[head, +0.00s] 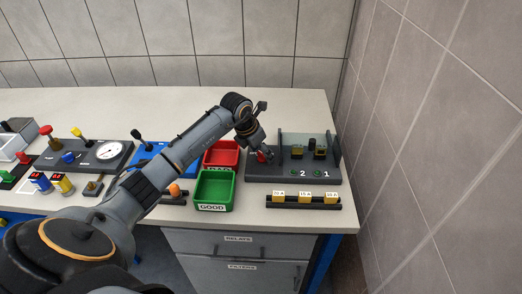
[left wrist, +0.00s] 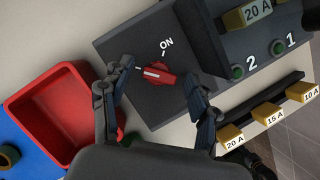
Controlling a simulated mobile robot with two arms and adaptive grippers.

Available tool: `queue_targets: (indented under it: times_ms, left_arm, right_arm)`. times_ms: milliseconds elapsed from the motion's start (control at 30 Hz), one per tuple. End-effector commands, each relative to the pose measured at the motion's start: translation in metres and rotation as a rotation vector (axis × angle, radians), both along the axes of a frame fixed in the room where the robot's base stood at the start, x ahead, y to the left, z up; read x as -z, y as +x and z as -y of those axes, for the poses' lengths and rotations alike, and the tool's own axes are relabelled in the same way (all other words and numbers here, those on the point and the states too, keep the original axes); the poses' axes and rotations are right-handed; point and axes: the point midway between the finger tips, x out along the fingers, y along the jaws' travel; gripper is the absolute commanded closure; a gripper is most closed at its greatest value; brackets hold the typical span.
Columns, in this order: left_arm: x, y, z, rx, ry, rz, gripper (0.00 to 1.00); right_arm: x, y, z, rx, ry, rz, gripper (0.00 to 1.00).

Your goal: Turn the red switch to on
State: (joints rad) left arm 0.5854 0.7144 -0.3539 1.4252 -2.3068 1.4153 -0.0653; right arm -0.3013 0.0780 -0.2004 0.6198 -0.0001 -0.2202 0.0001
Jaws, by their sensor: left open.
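The red switch (left wrist: 157,74) is a round knob on a dark grey panel (left wrist: 128,48), with a white mark on its handle. The handle lies roughly crosswise in the left wrist view, and its mark does not point at the ON label (left wrist: 166,45) above it. In the head view the red switch (head: 261,157) is partly hidden by my left gripper (head: 266,154). My left gripper (left wrist: 158,78) is open, with one finger on each side of the knob. I cannot tell whether either finger touches it. My right gripper is out of view.
A red bin (head: 222,152) and a green GOOD bin (head: 214,189) stand left of the panel. A clear guard (head: 295,140) and green buttons 1 and 2 are on its right. A fuse rack (head: 303,201) lies in front. A tiled wall is at the right.

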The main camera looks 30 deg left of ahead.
Motion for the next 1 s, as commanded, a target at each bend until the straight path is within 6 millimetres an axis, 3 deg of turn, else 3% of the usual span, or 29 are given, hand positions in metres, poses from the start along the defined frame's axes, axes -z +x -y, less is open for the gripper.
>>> queue_targets:
  times_ms: [100,133,300,400,667,1000]
  left_arm:
    - [0.000,0.000,0.000,0.000,0.000,0.000,0.40]
    - [0.000,0.000,0.000,0.000,0.000,0.000,0.44]
    - [0.000,0.000,0.000,0.000,0.000,0.000,0.78]
    - [0.000,0.000,0.000,0.000,0.000,0.000,0.94]
    - [0.001,0.000,-0.001,0.022,0.002,0.000,0.94]
    - [0.003,0.001,-0.004,0.214,0.003,0.003,0.94]
  right_arm:
    - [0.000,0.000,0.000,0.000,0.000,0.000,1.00]
    - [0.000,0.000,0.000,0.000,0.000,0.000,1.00]
    - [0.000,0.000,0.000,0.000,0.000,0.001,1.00]
    - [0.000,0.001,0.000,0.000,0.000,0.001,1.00]
    - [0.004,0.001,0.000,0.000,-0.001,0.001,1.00]
    - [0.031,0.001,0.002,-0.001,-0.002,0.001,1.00]
